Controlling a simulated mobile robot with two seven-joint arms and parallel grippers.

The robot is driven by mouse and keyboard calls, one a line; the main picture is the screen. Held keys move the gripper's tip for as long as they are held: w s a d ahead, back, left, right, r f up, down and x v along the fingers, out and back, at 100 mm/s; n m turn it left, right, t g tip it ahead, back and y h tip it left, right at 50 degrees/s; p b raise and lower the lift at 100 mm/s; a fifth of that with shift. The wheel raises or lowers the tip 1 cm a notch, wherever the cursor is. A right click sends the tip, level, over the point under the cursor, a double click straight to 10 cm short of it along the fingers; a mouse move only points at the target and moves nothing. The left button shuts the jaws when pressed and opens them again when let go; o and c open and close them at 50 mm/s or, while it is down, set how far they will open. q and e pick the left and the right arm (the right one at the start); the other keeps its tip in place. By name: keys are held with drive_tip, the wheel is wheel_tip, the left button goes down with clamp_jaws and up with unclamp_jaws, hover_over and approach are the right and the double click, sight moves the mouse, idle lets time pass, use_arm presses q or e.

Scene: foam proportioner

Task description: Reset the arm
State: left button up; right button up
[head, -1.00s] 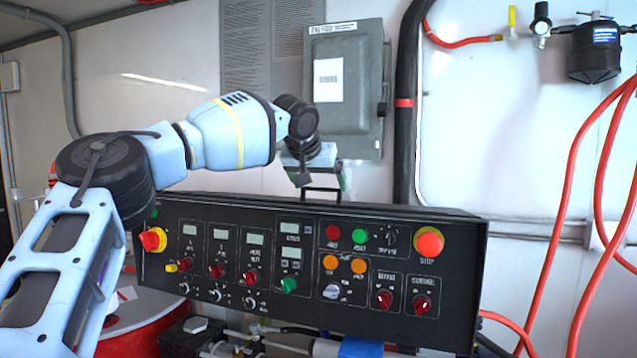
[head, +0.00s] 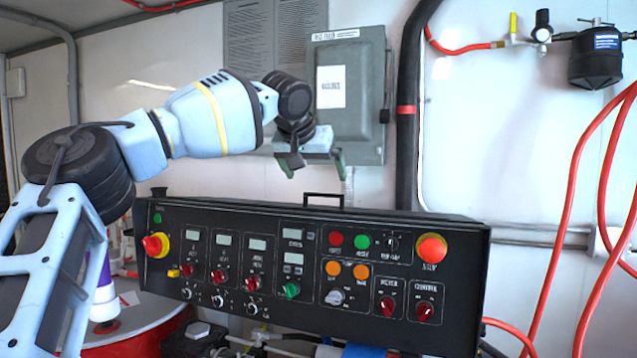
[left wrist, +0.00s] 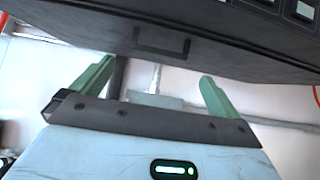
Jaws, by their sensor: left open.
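My left arm comes in from the left in the head view. My left gripper (head: 316,166) is open and empty, its two greenish fingers apart. It is above the black control panel (head: 200,292) and in front of the grey wall box (head: 362,105). The panel's top handle (head: 323,197) is below the fingers and apart from them. In the left wrist view the open fingers (left wrist: 157,78) have nothing between them, and the panel (left wrist: 230,45) with its handle (left wrist: 160,42) shows upside down at the top. My right gripper is not in view.
Red hoses (head: 572,200) hang at the right below a black filter unit (head: 595,68). A thick black pipe (head: 407,140) runs up the wall right of the grey box. A red drum (head: 140,338) stands at lower left. The wall between pipe and hoses is clear.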

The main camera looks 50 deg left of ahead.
use_arm(q)
drive_tip(key=shift+v, duration=0.95)
